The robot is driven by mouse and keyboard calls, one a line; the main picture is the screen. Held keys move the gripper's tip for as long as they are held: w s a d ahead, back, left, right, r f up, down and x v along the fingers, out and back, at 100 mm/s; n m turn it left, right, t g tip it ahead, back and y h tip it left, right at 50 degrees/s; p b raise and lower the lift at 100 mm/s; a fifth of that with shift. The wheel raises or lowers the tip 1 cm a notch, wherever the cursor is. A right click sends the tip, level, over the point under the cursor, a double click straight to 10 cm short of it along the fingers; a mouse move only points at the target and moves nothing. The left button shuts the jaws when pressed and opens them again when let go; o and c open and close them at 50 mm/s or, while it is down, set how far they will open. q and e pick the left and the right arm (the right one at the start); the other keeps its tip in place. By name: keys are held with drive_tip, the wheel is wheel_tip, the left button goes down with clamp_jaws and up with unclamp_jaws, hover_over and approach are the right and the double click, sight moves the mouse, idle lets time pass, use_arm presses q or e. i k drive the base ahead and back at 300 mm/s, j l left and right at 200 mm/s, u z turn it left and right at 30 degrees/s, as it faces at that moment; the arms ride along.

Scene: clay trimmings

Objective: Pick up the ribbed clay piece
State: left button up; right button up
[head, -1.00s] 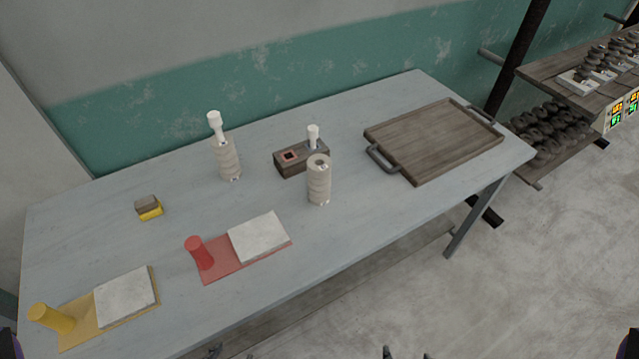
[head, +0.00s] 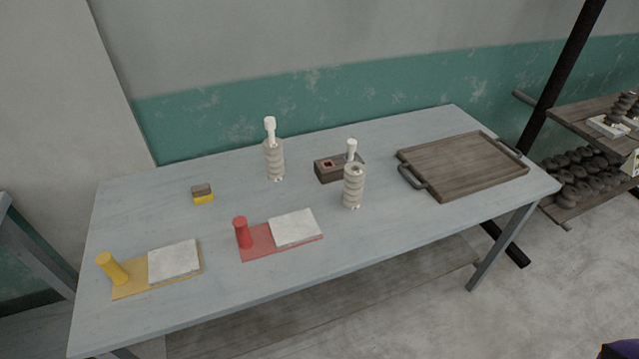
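Two pale ribbed clay pieces stand upright on the grey table (head: 140,215). One ribbed piece (head: 274,162) is at the back middle, with a white knobbed stopper (head: 269,129) in its top. The other ribbed piece (head: 354,187) stands nearer the front and to the right, with a small opening in its top. It partly hides a dark wooden block. I cannot tell which of the two the task names. Neither gripper shows in the head view, and nothing touches either piece.
The dark block (head: 328,170) has a reddish square recess and a white knobbed part (head: 351,149). A handled wooden tray (head: 435,172) is at right. Red (head: 268,250) and yellow (head: 133,290) boards each hold a pale slab and a peg. A small brown-yellow block (head: 202,194) lies at left.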

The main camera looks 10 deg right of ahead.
sight(354, 174)
drive_tip(key=i+l+u, duration=0.1)
drive_tip(key=l+u, duration=0.2)
drive_tip(key=l, duration=0.2)
drive_tip(key=l+u, duration=0.3)
drive_tip(key=l, duration=0.25)
drive_tip(key=l+u, duration=0.2)
drive_tip(key=l, duration=0.9)
